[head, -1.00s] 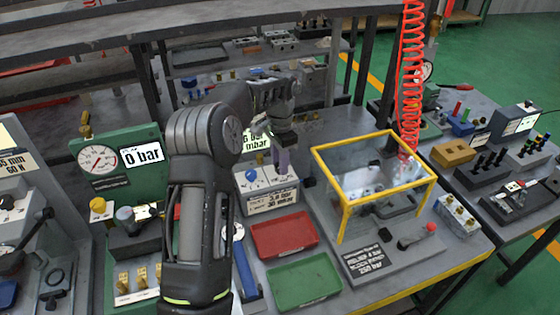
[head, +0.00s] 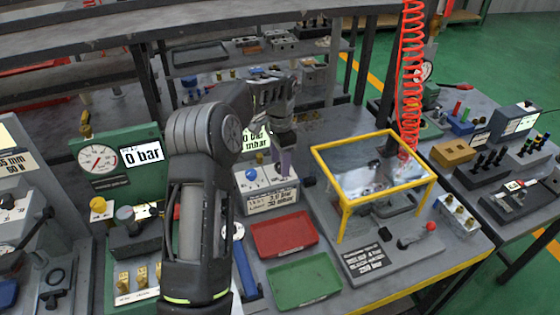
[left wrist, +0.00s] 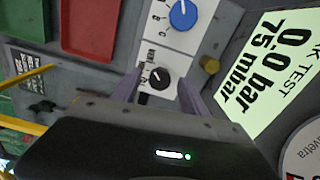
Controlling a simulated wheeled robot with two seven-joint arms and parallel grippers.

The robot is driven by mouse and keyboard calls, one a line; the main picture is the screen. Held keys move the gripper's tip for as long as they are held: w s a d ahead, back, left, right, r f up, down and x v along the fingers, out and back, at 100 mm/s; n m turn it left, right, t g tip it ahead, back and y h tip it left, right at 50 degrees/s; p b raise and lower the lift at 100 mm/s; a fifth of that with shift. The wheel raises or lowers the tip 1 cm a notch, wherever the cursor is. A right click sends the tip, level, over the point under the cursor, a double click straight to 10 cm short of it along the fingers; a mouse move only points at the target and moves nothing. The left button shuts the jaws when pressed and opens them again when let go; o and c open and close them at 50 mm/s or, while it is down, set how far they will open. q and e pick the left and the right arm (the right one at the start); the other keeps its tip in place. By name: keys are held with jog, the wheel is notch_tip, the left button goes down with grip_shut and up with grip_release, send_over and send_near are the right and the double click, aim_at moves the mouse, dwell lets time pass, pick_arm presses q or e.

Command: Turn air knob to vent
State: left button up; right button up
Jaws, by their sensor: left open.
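The air knob (left wrist: 159,77) is a small black dial on a white panel in the left wrist view. A pale mark shows on its upper-left side, toward a label that looks like VENT. My left gripper (left wrist: 160,84) is open, with one finger on each side of the knob; contact cannot be told. In the head view my left gripper (head: 285,163) points down at the right part of the white control box (head: 272,199) and hides the knob. A larger blue knob (head: 251,174) is on the same box. My right gripper is not in view.
A pale display (left wrist: 264,72) reads 0.0 bar and 75 mbar. A brass fitting (left wrist: 210,65) is beside the panel. A red tray (head: 283,236) and a green tray (head: 303,281) lie in front of the box. A yellow-framed clear guard (head: 375,170) stands to the right.

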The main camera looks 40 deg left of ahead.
pick_arm(q)
notch_tip(320, 180, up, 8)
jog(key=shift+f+b, duration=0.1)
jog(key=shift+b, duration=0.25)
dwell(0.8)
